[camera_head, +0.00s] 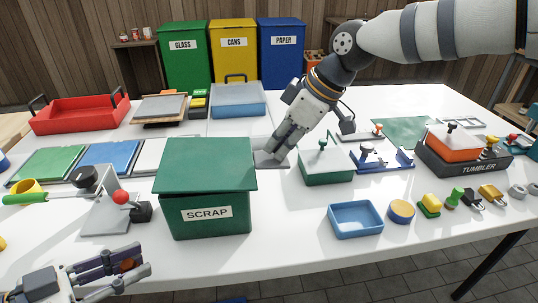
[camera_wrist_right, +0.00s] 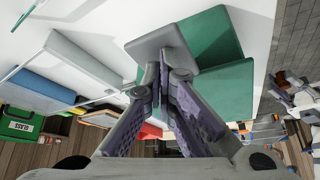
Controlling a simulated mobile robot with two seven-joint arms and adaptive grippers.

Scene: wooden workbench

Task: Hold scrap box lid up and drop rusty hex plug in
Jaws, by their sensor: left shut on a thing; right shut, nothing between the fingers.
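The green scrap box (camera_head: 209,220) stands at the front of the bench, and its green lid (camera_head: 203,165) appears down on it. A flat grey plate (camera_head: 277,160) shows at the lid's right edge, and also in the right wrist view (camera_wrist_right: 158,42) beside green surfaces. My right gripper (camera_head: 270,151) is shut and empty, its fingertips close to this plate; I cannot tell whether they touch it. My left gripper (camera_head: 138,268) is at the lower left, in front of the bench, shut on the small rusty hex plug (camera_head: 127,265), partly hidden by the fingers.
A small lever stand with a red knob (camera_head: 120,197) is left of the scrap box. A blue tray (camera_head: 356,218) and a green block (camera_head: 326,165) are to its right. A red tray (camera_head: 80,115) and the bins (camera_head: 233,55) are behind.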

